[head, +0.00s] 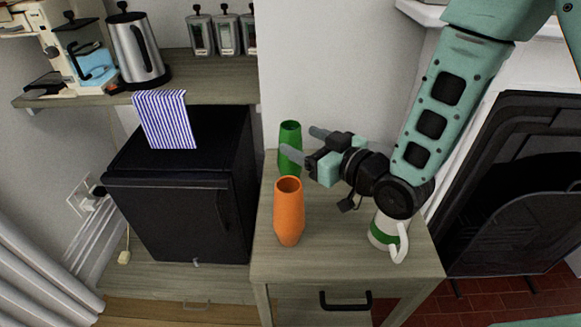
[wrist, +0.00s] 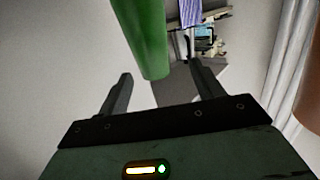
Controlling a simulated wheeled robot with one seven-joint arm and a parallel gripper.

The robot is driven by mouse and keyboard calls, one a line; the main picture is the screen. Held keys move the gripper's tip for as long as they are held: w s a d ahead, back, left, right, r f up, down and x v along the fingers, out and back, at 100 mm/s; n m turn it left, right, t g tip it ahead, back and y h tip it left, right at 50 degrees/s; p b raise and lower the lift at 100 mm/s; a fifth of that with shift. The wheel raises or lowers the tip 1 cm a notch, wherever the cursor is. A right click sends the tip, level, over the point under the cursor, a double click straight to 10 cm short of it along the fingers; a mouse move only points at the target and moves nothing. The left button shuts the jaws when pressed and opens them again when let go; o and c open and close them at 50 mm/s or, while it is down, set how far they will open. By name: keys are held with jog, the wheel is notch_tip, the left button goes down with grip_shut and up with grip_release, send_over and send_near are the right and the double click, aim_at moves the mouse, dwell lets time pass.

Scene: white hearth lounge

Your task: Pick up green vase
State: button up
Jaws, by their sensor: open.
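The green vase (head: 290,138) stands upright at the back left of the small wooden cabinet top. In the wrist view the green vase (wrist: 143,38) shows at the top, just beyond and between the two fingers. My gripper (head: 304,142) is open and empty, its fingers pointing left at the vase. In the wrist view my gripper (wrist: 160,84) has its fingers wide apart.
An orange vase (head: 289,212) stands in front of the green one, close to my gripper. A white and green mug (head: 386,236) stands below my wrist. A black mini fridge (head: 184,185) with a striped cloth (head: 165,119) is at left. A black fireplace screen (head: 520,190) is at right.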

aim_at(285, 125)
jog(key=shift+w+d+f+t+y, duration=0.15)
jog(key=shift+w+f+t+y, duration=0.1)
jog(key=shift+t+y, duration=0.2)
jog(key=x, duration=0.7)
jog(key=shift+w+r+p, duration=0.2)
jog(key=shift+r+p, duration=0.1)
jog(key=shift+r, duration=0.05)
jog(key=shift+c, duration=0.4)
grip_shut()
